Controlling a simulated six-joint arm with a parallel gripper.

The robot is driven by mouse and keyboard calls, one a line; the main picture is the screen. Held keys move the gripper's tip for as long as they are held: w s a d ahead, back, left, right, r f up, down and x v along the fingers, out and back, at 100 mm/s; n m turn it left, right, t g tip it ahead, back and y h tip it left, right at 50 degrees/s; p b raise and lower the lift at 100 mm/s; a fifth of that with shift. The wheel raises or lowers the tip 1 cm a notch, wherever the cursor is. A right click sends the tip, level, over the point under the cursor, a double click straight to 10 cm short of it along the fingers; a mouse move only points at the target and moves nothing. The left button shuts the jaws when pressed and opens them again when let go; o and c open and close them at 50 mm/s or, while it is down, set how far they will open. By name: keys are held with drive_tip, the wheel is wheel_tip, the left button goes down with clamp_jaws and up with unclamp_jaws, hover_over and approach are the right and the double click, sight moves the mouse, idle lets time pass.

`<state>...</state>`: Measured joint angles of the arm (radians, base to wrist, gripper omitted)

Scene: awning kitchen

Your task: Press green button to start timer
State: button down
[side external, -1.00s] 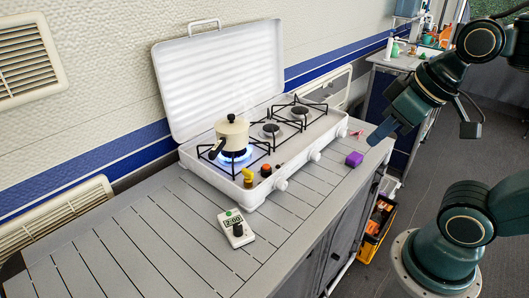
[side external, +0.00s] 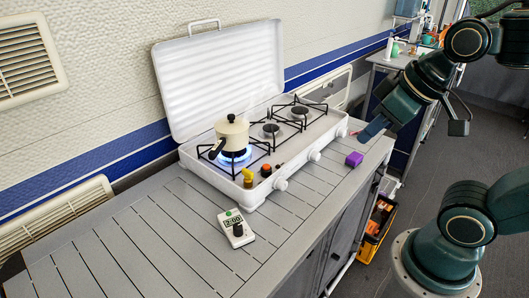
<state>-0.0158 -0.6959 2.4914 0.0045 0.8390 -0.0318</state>
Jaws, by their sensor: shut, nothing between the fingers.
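A small white timer (side external: 237,229) lies on the slatted counter in front of the stove's left end. It has a display, a dark knob and a small green button (side external: 228,213) at its upper edge. The display looks lit, but its digits are too small to read surely. My gripper (side external: 366,136) is shut and empty. It is in the air near the stove's right end, well to the right of and farther back than the timer, and touches nothing that I can see.
A white camping stove (side external: 270,150) with its lid raised stands at the back. A cream pot (side external: 232,133) sits over a blue flame at its left burner. A purple block (side external: 354,159) lies just below my gripper. The counter (side external: 130,235) left of the timer is clear.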

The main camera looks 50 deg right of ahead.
drive_tip(key=w+a+f+n+t, duration=0.1)
drive_tip(key=w+a+f+n, duration=0.1)
drive_tip(key=w, duration=0.5)
drive_tip(key=w+a+f+n+t, duration=0.1)
drive_tip(key=w+a+f+n, duration=0.15)
drive_tip(key=w, duration=0.55)
drive_tip(key=n+t+y, duration=0.1)
drive_tip(key=n+y, duration=0.1)
drive_tip(key=n, duration=0.4)
hover_over(229, 213)
wheel_tip(229, 213, down, 12)
drive_tip(key=shift+s+d, duration=0.15)
drive_tip(key=shift+s, duration=0.3)
drive_tip(key=shift+f, duration=0.1)
drive_tip(key=shift+f, duration=4.2)
drive_tip(key=shift+f, duration=0.15)
drive_tip(key=shift+f, duration=0.25)
